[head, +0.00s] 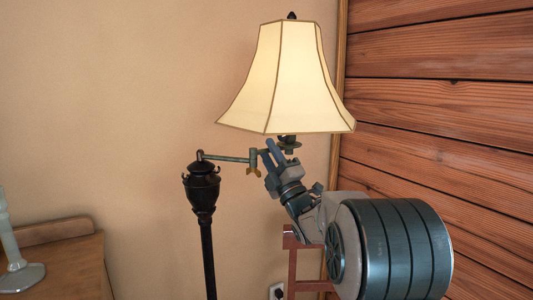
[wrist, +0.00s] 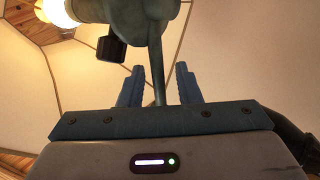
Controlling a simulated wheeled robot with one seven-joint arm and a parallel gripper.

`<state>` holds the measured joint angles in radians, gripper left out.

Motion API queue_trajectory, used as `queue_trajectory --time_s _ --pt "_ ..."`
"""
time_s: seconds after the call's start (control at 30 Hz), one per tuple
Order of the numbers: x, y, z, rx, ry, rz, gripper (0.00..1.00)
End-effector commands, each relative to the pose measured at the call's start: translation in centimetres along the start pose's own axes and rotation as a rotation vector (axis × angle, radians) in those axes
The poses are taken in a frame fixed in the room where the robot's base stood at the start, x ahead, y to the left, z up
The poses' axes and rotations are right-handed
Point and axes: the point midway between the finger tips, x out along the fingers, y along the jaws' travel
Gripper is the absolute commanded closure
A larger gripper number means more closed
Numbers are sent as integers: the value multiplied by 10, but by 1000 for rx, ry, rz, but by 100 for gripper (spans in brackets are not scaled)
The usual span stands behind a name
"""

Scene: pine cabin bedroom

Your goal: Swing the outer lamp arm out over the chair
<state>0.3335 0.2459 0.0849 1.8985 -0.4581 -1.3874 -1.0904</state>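The floor lamp has a cream panelled shade (head: 285,80) and a black post (head: 203,190). Its inner arm (head: 228,157) runs right from the post top to an elbow joint (head: 253,158). The outer arm continues to the socket under the shade, mostly hidden behind my gripper (head: 271,153) in the head view. In the wrist view a thin greenish rod, the outer lamp arm (wrist: 158,75), passes between the two blue fingers of my gripper (wrist: 159,83). The fingers are apart, with a gap on each side of the rod. A red-brown wooden frame (head: 292,265), seemingly the chair, is partly hidden by my arm.
A wooden desk (head: 75,262) with a pale stand (head: 18,270) is at the lower left. A plank wall (head: 440,110) is close on the right, and a beige wall (head: 120,100) is behind. A wall outlet (head: 276,292) is low down.

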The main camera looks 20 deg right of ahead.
Motion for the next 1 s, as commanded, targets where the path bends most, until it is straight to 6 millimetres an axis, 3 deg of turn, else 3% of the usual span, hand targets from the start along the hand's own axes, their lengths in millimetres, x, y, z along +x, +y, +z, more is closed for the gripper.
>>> queue_trajectory --time_s 0.3,0.5,0.7,1.0 --pt "-72 -3 1 -1 -3 -4 69" --pt "-108 -2 1 0 -4 -4 69" --pt "-124 -2 0 0 -1 -4 69" --pt "-126 -1 0 0 -1 -3 69"
